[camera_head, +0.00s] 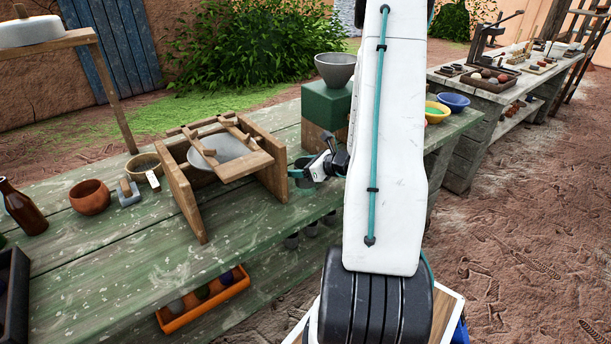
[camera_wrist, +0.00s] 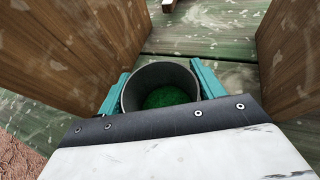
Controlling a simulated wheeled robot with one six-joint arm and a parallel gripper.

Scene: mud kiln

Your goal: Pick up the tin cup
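The tin cup (camera_wrist: 160,72) is grey and round, with green showing inside it. In the wrist view it stands between the two teal fingers of my gripper (camera_wrist: 160,92), one at each side of its wall. The fingers are very close to the cup, but I cannot tell whether they press on it. In the head view my gripper (camera_head: 303,173) is low over the green bench, just right of a wooden frame. The cup is hard to make out there, and its base is hidden in both views.
The wooden frame (camera_head: 184,203) stands close left of my gripper. A green block (camera_head: 326,103) bearing a grey bowl (camera_head: 336,69) stands just behind. Wooden panels (camera_wrist: 62,42) rise on both sides in the wrist view. The green bench (camera_head: 150,262) has clear room at its front.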

